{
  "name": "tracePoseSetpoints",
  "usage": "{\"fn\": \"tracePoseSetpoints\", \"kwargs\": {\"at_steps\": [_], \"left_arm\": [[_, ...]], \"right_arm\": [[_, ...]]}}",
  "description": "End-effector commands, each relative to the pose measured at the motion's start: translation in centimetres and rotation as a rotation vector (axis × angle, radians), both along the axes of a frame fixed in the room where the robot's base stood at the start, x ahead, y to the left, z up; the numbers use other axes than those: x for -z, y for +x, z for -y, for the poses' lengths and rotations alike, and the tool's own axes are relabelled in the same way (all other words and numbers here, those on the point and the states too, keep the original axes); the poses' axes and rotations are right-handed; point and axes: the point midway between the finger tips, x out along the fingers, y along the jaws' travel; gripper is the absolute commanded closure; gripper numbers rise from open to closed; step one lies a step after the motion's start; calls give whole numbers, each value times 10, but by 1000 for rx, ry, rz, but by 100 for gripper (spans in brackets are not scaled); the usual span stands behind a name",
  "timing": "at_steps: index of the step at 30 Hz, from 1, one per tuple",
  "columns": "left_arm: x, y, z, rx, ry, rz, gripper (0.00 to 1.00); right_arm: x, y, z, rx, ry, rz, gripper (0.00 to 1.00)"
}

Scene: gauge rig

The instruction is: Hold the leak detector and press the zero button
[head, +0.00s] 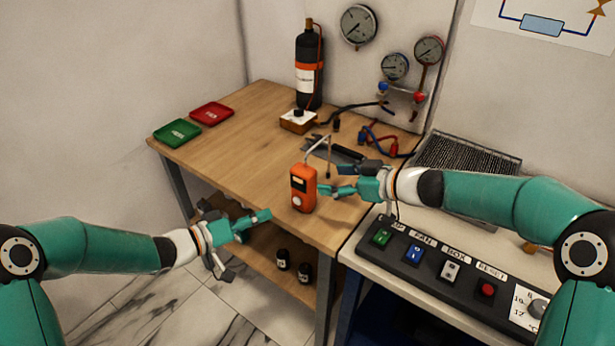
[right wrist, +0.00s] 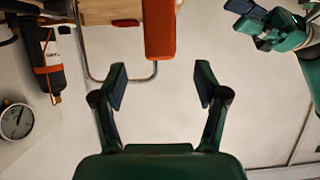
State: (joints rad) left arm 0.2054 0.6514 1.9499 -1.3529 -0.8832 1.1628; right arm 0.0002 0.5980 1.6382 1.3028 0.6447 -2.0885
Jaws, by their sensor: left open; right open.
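The orange leak detector (head: 303,188) stands upright on the wooden bench near its front edge, with a thin bent probe tube rising from its top. A pale round button (head: 297,201) shows low on its front face. My right gripper (head: 326,180) is open just to the right of the detector. In the right wrist view the detector (right wrist: 159,30) lies ahead, beyond the open fingers (right wrist: 160,88), and nothing is between them. My left gripper (head: 240,238) is open and empty, in front of the bench edge, left of and lower than the detector.
A green tray (head: 177,132) and a red tray (head: 212,113) lie at the bench's far left. A black cylinder (head: 309,75), a small box (head: 298,121) and hoses stand behind the detector. A labelled button panel (head: 440,270) is at right. The bench's left middle is clear.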

Motion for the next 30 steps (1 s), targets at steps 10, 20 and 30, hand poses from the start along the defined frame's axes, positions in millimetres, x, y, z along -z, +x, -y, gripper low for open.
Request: {"fn": "tracePoseSetpoints", "kwargs": {"at_steps": [10,20,30], "left_arm": [[0,0,0,0,0,0,58],[0,0,0,0,0,0,58],[0,0,0,0,0,0,58]], "right_arm": [[27,35,-52,-3,0,-2,27],[37,51,-73,0,0,0,27],[37,51,-74,0,1,-1,35]]}}
